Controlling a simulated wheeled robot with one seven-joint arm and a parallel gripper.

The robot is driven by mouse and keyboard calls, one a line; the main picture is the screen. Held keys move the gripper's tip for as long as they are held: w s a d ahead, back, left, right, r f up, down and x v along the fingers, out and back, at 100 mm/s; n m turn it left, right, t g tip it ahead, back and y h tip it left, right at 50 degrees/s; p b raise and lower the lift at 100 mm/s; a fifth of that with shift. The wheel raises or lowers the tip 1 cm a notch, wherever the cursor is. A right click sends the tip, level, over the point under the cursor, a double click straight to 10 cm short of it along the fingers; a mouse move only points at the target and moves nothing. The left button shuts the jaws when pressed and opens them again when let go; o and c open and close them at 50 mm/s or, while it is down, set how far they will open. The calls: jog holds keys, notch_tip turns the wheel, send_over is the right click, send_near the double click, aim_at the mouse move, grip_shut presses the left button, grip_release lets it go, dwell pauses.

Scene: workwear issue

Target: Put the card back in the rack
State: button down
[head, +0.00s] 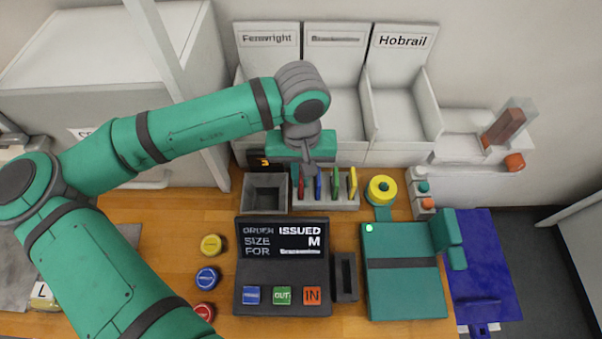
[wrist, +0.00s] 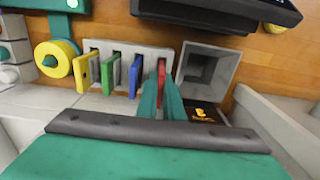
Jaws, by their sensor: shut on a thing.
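The grey card rack (head: 325,205) stands at the back of the wooden counter; the wrist view shows it too (wrist: 128,47). Blue, green and yellow cards stand upright in its slots. The red card (wrist: 161,70) is at the end slot beside the square grey bin, and it also shows in the head view (head: 301,188). My gripper (wrist: 162,100) is shut on the red card, one teal finger on each side. In the head view my gripper (head: 306,168) is directly above that end of the rack. I cannot tell how deep the card sits.
An empty grey bin (head: 264,199) stands left of the rack, a yellow reel (head: 382,189) right of it. An order terminal (head: 282,265) is in front. White bins (head: 405,118) rise behind. A teal-topped device (head: 405,291) stands at the right.

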jog(key=shift+f, duration=0.55)
dwell(0.5)
jog(key=c, duration=1.8)
grip_release()
jog(key=shift+r, duration=4.55)
